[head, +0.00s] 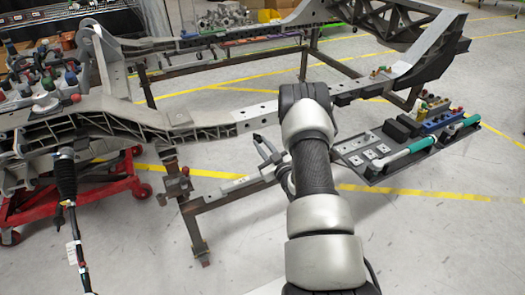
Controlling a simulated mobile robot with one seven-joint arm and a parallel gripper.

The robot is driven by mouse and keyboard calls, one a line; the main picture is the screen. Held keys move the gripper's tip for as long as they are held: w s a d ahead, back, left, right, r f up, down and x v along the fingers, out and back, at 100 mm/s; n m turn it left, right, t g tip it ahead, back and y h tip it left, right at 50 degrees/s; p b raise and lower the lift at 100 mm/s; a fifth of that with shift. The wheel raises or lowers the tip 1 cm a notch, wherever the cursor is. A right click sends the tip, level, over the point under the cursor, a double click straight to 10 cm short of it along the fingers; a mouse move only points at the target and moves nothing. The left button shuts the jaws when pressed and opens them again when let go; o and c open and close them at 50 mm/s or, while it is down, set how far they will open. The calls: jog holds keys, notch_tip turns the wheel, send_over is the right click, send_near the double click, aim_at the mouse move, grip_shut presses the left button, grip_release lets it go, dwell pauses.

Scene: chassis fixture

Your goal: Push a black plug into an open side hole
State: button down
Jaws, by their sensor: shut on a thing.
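My arm reaches up the middle of the head view, and its wrist covers part of the chassis rail. My gripper (263,147) shows small at the left of the wrist, in front of the grey rail (258,112). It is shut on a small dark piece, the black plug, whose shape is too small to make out. Small dark holes show on the rail's light section just above and behind the gripper. I cannot tell which side hole is open, or whether the plug touches the rail.
A dark parts tray (371,176) with white plates, black blocks and teal-handled tools stands right of my arm. A steel stand (196,225) holds the frame at the left. A red cart (104,190) and a hanging black tool (66,178) are farther left.

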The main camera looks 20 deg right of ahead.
aim_at(255, 136)
jog(key=shift+w+a+b, duration=0.15)
jog(key=shift+w+b, duration=0.35)
jog(key=shift+w, duration=2.05)
jog(key=shift+b, duration=0.9)
jog(key=shift+w, duration=0.25)
jog(key=shift+w+b, duration=0.5)
jog(key=shift+w, duration=0.25)
jog(key=shift+w, duration=0.6)
jog(key=c, duration=1.6)
grip_release()
jog(key=shift+o, duration=0.2)
